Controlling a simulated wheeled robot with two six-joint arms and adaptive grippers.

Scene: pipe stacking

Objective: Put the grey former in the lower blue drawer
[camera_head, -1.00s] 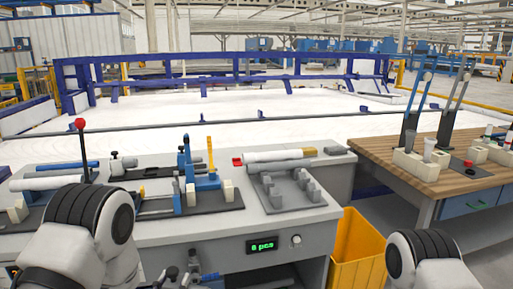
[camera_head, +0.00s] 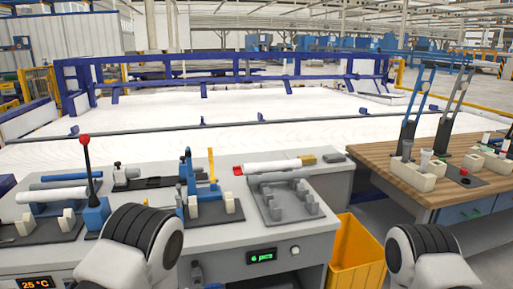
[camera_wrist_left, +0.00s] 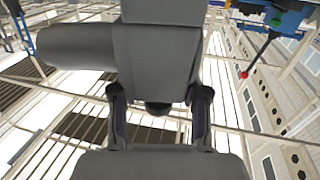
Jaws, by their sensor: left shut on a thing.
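A dark grey block with a rounded part on its left, which looks like the grey former (camera_wrist_left: 160,55), fills the upper middle of the left wrist view. My left gripper (camera_wrist_left: 160,103) is shut on it, with one finger on each side. In the head view my left arm comes in at the lower left, and its gripper cannot be made out clearly at the bottom edge. My right gripper is out of view.
A grey bench (camera_head: 225,235) with several fixtures and rods stands ahead. A red-knobbed lever (camera_head: 85,150) rises at its left.

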